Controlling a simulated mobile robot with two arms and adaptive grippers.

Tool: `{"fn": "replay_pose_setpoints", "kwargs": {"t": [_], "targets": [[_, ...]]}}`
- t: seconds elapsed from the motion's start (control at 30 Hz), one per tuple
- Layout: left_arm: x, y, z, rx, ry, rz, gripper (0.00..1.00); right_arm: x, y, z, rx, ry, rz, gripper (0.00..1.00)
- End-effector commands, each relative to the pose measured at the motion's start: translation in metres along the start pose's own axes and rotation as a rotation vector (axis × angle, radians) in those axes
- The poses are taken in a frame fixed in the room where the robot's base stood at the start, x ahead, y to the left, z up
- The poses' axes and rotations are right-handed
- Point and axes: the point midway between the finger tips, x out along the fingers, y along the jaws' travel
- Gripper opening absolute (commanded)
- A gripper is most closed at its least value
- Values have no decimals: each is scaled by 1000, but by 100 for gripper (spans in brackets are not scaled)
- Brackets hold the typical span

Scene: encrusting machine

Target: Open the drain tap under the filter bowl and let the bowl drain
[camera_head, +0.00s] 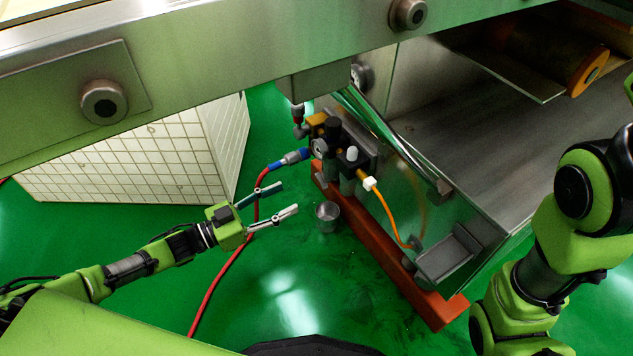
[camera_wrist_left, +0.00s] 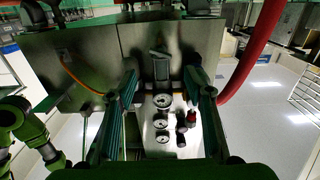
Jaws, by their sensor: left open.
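The air filter unit (camera_head: 333,145), with a round gauge and black and white knobs, is mounted on the machine's side above an orange-red beam. Bowls hang under it, but I cannot make out the filter bowl's drain tap. A small metal cup (camera_head: 327,214) is on the floor side, below the unit. My left gripper (camera_head: 289,197) is open and empty, left of the cup and below the blue hose coupling. In the left wrist view its fingers (camera_wrist_left: 161,78) are apart, with several round dial-like parts (camera_wrist_left: 162,101) showing between them. My right gripper is out of view.
A red hose (camera_head: 231,265) with a blue coupling (camera_head: 289,158) runs to the unit, passing behind my left gripper. An orange tube (camera_head: 390,216) loops at the right. The orange-red beam (camera_head: 385,245) and steel machine frame (camera_head: 230,62) bound the space. Green floor is free in front.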

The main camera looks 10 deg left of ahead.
Motion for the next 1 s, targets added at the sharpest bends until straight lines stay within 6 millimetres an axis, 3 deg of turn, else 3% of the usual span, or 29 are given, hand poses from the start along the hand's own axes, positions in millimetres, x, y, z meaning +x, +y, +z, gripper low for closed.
{"fn": "replay_pose_setpoints", "kwargs": {"t": [0.2, 0.43, 0.6, 0.9, 0.93, 1.0], "targets": [[50, 0, 4, 2, 6, 1, 47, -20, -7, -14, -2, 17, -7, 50], [88, 0, 3, 1, 3, 1, 47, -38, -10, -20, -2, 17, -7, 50], [101, 0, 1, 1, 1, 0, 47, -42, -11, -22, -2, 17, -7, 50], [103, 0, 0, 0, 0, -1, 47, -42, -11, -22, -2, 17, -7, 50], [103, 0, 0, 0, 0, -1, 44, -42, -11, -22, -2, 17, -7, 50], [103, 0, 0, 0, 0, -1, 26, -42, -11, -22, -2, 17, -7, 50]]}}
